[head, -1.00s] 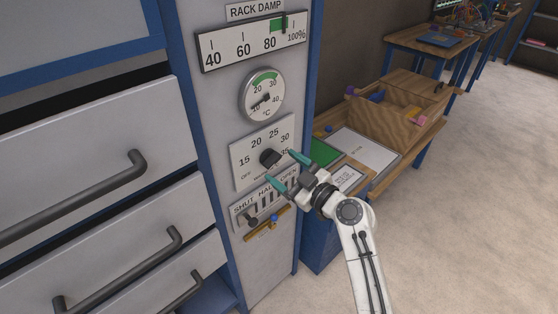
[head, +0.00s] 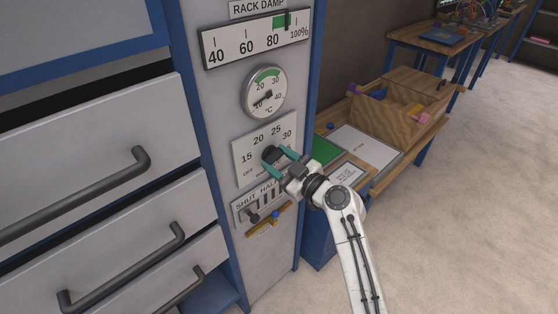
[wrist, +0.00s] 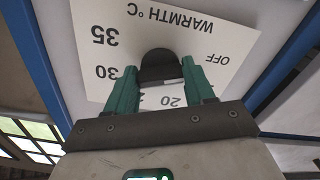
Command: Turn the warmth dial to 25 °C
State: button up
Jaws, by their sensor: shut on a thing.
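The warmth dial is a dark knob (head: 270,153) on a white scale plate (head: 246,173) marked OFF, 15, 20, 25, 30 and 35. In the wrist view the plate (wrist: 92,66) shows upside down, with the knob (wrist: 160,66) between my green fingers. My gripper (head: 279,158) is shut on the knob, one finger on each side; it also shows in the wrist view (wrist: 162,76). The fingers cover part of the scale, and I cannot tell which number the knob points at.
A round °C gauge (head: 265,93) is above the plate, its needle toward the low left end. Drawers with handles (head: 123,177) are at left, a wooden bench (head: 420,131) at right.

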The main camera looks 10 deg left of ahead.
jog(key=c, duration=0.3)
jog(key=shift+m, duration=0.3)
